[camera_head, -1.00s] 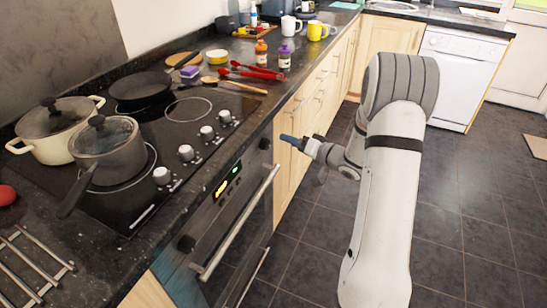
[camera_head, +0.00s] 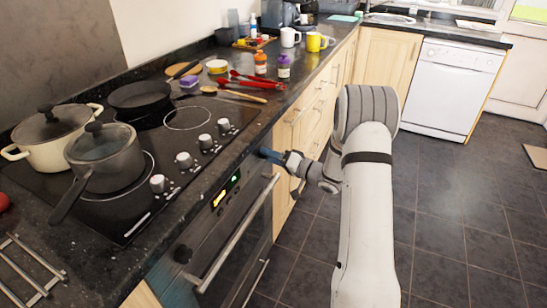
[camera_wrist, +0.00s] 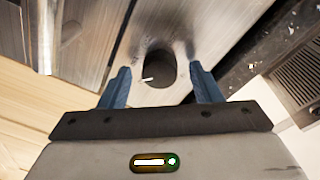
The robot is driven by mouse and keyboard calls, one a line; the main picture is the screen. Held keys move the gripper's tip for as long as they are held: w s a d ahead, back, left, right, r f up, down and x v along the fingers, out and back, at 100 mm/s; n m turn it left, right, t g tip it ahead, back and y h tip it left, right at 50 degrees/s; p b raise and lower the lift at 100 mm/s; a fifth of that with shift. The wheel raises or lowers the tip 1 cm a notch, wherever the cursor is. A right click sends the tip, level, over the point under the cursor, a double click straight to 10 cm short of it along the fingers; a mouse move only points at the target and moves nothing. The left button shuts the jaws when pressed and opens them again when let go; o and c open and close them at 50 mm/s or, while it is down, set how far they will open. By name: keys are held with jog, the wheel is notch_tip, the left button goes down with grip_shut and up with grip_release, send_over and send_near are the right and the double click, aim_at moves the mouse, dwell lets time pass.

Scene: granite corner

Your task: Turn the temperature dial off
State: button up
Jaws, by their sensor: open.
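A round black dial (camera_wrist: 158,68) with a short white mark sits on the metal front panel of the oven. In the wrist view it shows between the blue fingers of my gripper (camera_wrist: 160,82), which are open with one finger on each side. Whether they touch it is not clear. In the head view my gripper (camera_head: 267,154) is at the far end of the oven panel, and hides the dial there. I cannot read which one is the temperature dial.
The oven handle (camera_head: 235,232) runs below the panel. Above is the hob (camera_head: 130,205) with its own silver knobs, a cream pot (camera_head: 45,150), a grey pan (camera_head: 105,165) and a black frying pan (camera_head: 140,97).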

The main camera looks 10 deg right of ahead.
jog(key=c, duration=0.9)
jog(key=shift+d, duration=0.2)
jog(key=shift+c, duration=0.5)
jog(key=shift+a, duration=0.1)
jog(key=shift+f, duration=0.1)
